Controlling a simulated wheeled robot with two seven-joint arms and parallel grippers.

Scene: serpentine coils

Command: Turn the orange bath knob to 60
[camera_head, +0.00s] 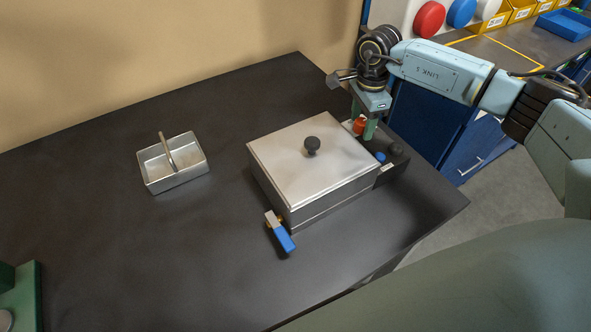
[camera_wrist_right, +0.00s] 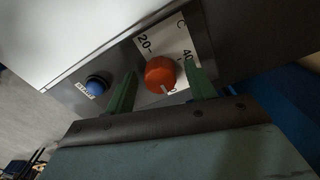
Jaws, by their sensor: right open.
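The orange bath knob (camera_head: 359,127) sits on the dark control box at the right side of the metal bath (camera_head: 310,165). In the right wrist view the knob (camera_wrist_right: 160,74) has a pale mark near its lower edge. It stands on a white dial plate (camera_wrist_right: 146,44) with "20", "40" and "C" visible; the rest of the scale is hidden. My right gripper (camera_wrist_right: 163,88) is open, with one green finger on each side of the knob and small gaps showing. It also shows from above in the head view (camera_head: 363,122). My left gripper is out of view.
A blue start button (camera_wrist_right: 97,85) is beside the knob. The bath has a lid with a black knob (camera_head: 312,146) and a blue-handled valve (camera_head: 283,238) at its front. A metal carrier (camera_head: 174,180) stands left; a green object (camera_head: 27,297) is at bottom left.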

